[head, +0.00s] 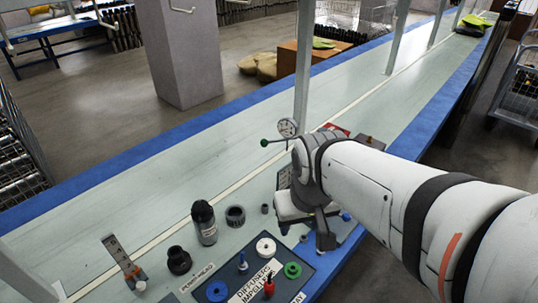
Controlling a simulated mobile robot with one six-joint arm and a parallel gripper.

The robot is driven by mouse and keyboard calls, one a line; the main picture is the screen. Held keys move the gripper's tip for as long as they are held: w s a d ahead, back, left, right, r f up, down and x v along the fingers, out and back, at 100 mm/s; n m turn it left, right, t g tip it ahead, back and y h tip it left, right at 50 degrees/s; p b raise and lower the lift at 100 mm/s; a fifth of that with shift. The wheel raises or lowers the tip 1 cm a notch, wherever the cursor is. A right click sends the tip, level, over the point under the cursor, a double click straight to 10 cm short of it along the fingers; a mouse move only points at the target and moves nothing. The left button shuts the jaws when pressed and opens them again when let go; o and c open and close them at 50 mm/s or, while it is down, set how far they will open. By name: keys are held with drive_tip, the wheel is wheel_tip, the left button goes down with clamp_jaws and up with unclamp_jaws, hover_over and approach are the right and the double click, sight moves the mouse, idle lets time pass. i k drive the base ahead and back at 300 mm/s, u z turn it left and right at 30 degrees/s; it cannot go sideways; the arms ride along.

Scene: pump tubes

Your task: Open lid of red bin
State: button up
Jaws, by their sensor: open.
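A small red patch (335,128) shows just behind my arm, on the far side of its wrist. It may be part of the red bin, but my arm hides most of it and I cannot make out a lid. My gripper (318,244) points down low over the right part of the bench, beside the dark mat's upper right corner. It is open, with nothing visible between its fingers, and sits nearer to me than the red patch.
A dark mat (245,284) holds coloured rings and small bottles. A gauge with a green handle (287,128) and a metal post (303,65) rise near my arm. The far bench is mostly clear.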

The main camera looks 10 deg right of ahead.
sight(328, 126)
drive_tip(key=z, duration=0.85)
drive_tip(key=k, duration=1.3)
drive_tip(key=z, duration=1.15)
drive_tip(key=i, duration=2.25)
drive_tip(key=u, duration=0.75)
drive_tip(key=i, duration=1.35)
drive_tip(key=u, duration=1.25)
drive_tip(key=i, duration=0.7)
drive_tip(key=u, duration=0.35)
drive_tip(key=k, duration=0.55)
drive_tip(key=z, duration=0.05)
